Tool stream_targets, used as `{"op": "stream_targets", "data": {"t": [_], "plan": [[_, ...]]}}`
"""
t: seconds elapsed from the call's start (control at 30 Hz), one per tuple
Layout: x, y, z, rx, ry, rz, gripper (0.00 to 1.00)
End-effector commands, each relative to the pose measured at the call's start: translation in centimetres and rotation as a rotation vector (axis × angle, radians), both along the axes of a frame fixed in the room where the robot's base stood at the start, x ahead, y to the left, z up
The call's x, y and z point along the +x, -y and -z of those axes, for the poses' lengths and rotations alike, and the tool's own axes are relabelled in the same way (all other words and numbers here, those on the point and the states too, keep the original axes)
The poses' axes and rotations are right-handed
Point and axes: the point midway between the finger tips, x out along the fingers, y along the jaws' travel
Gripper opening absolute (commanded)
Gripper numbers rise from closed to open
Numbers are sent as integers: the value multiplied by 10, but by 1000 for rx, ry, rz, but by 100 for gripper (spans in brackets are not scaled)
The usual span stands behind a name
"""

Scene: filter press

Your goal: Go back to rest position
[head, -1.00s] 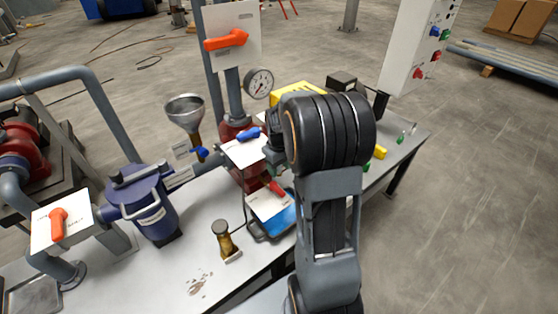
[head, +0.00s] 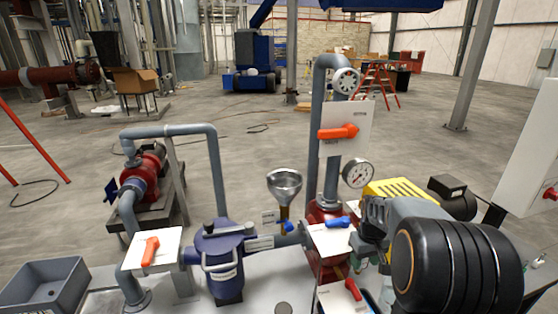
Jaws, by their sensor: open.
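My arm stands at the lower right of the head view, its black ribbed joint close to the camera. My gripper (head: 368,256) is partly hidden by the arm, just right of the red pump and its valve plates. It is open, with nothing seen in it. The blue-handled valve (head: 339,222) is on a white plate left of the gripper. A red-handled valve (head: 353,289) is below it, near the bottom edge.
The pressure gauge (head: 358,173) and orange-handled valve (head: 339,132) rise behind the gripper. A white control panel (head: 527,165) is at right.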

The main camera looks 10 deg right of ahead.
Motion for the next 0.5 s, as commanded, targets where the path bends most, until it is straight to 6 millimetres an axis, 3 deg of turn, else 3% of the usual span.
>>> {"op": "stream_targets", "data": {"t": [0.1, 0.3, 0.5], "plan": [[-23, -10, 11, 11, -32, 125, 49], [-69, -59, -27, -1, 37, 219, 49], [-113, -104, -62, 1, 148, 208, 49]]}}
